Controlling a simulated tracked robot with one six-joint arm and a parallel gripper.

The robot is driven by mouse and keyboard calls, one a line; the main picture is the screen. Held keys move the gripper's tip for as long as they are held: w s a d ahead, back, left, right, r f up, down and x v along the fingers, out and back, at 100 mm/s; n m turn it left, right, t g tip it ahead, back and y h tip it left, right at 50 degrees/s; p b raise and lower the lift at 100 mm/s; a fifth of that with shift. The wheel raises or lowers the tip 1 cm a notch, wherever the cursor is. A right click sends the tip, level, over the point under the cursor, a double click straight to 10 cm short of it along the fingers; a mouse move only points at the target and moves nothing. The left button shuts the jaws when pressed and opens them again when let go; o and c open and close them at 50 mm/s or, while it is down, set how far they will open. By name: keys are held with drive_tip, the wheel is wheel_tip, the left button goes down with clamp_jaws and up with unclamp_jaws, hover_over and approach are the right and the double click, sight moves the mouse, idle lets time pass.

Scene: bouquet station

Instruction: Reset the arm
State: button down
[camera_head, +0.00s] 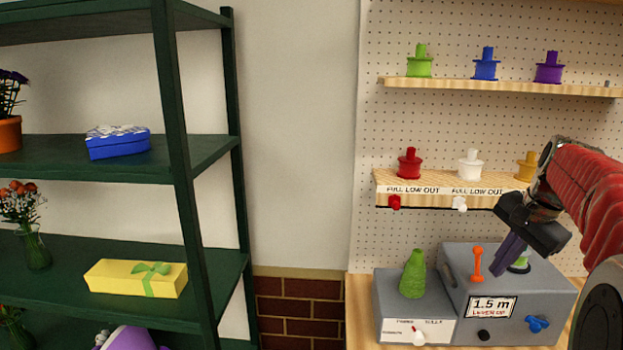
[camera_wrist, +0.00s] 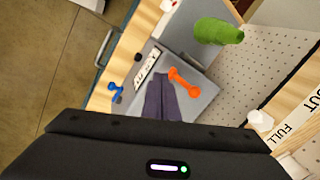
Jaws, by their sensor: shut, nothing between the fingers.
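My gripper (camera_head: 507,268) is at the right in the head view, on the end of my red arm. Its dark purple-grey fingers point down in front of the grey machine (camera_head: 390,290) and are shut with nothing between them. In the wrist view the closed fingers (camera_wrist: 161,98) lie over the machine's grey top. An orange handle (camera_head: 477,263) stands just left of the fingers; it also shows in the wrist view (camera_wrist: 183,81). Part of a green and white item on the machine is hidden behind the gripper.
Spools, including a red one (camera_head: 409,164), sit on pegboard shelves above. A dark green rack (camera_head: 190,200) with boxes and flowers stands left.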

drive_tip(key=s+a+f+n, duration=0.2)
drive_tip(key=s+a+n, duration=0.2)
drive_tip(key=s+a, duration=0.3)
drive_tip(key=s+a+f+n+t, duration=0.1)
drive_tip(key=s+a+f+n, duration=0.2)
drive_tip(key=a, duration=0.8)
drive_tip(key=s+a+f+n+t, duration=0.1)
drive_tip(key=s+a+f+n, duration=0.2)
drive_tip(key=s+a+n, duration=0.4)
drive_tip(key=s+a, duration=0.2)
drive_tip(key=s, duration=0.2)
drive_tip(key=shift+a+f+h, duration=0.15)
drive_tip(key=shift+f+h, duration=0.1)
drive_tip(key=shift+h, duration=0.15)
